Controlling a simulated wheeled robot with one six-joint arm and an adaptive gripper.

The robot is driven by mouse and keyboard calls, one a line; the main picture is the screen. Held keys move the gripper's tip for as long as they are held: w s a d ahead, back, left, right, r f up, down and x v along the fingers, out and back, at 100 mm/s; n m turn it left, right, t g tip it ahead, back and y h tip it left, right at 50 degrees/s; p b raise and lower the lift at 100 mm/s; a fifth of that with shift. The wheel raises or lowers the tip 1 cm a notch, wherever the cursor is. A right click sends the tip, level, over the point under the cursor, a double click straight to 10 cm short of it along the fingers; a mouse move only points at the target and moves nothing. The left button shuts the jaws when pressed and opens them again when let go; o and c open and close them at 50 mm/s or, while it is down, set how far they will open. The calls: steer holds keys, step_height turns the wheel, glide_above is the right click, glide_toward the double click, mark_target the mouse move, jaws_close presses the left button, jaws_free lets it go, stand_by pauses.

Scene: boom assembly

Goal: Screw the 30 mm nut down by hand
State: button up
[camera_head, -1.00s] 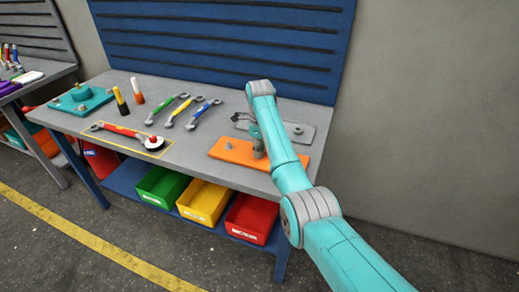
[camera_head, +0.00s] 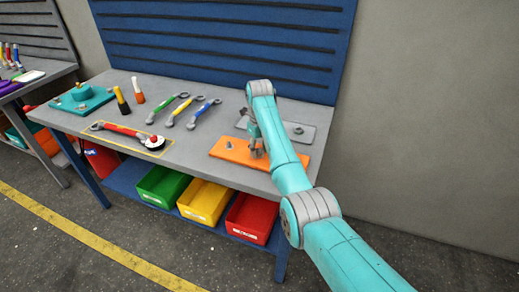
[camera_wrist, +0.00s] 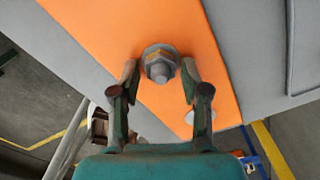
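A grey hex nut (camera_wrist: 160,62) sits on a bolt that stands up from the orange plate (camera_wrist: 205,45) in the wrist view. The bolt end (camera_wrist: 159,71) shows through the nut. My gripper (camera_wrist: 160,70) has one finger on each side of the nut, with its fingertips close to it. The fingers look open, with narrow gaps; I cannot tell if one side touches. In the head view my gripper (camera_head: 256,152) is low over the right half of the orange plate (camera_head: 225,155) and hides most of that nut. Another bolt with a nut (camera_head: 229,146) stands at the plate's left.
A grey plate (camera_head: 312,132) with a fastener lies behind the orange plate. Three wrenches (camera_head: 182,111) and a red-handled ratchet tool (camera_head: 125,131) lie to the left. A teal fixture (camera_head: 80,98) stands farther left. Colored bins (camera_head: 204,201) sit on the shelf below.

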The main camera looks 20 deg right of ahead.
steer(key=n, duration=0.7)
steer(key=shift+d, duration=0.15)
steer(key=n, duration=0.4)
steer(key=shift+w, duration=0.1)
steer(key=n, duration=0.8)
steer(key=shift+w+n, duration=0.15)
steer(key=shift+n, duration=0.25)
steer(key=n, duration=0.4)
steer(key=shift+w, duration=0.1)
